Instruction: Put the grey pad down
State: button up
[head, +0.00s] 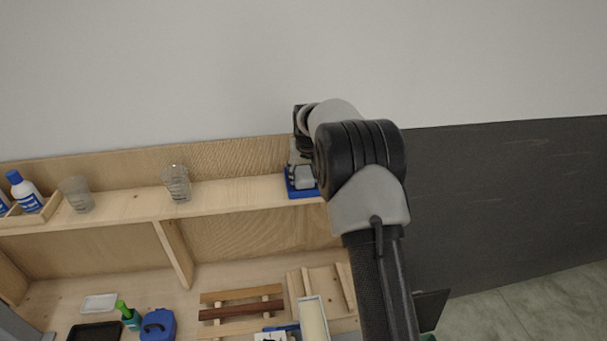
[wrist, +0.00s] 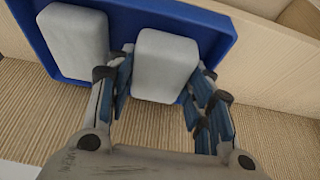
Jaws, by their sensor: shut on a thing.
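My gripper (wrist: 160,95) is shut on a light grey pad (wrist: 165,62), with a finger on each side of it. A blue tray (wrist: 205,20) lies behind the pad, and the pad's near end overlaps the tray's rim. I cannot tell whether the pad touches the tray floor. A second grey pad (wrist: 72,40) lies in the tray to the left, a small gap apart. In the head view, the blue tray (head: 303,194) is on the upper wooden shelf, at its right end. The gripper is mostly hidden there by my arm.
On the same shelf stand two clear cups (head: 176,184) and a wooden box (head: 38,213) with blue-and-white bottles. The lower surface holds a slatted wooden rack (head: 240,295), a blue container (head: 158,325) and a green bottle (head: 129,317). The shelf between cup and tray is clear.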

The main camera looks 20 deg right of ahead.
jog(key=shift+f, duration=0.4)
jog(key=shift+f, duration=0.1)
jog(key=o, duration=0.8)
jog(key=shift+o, duration=0.2)
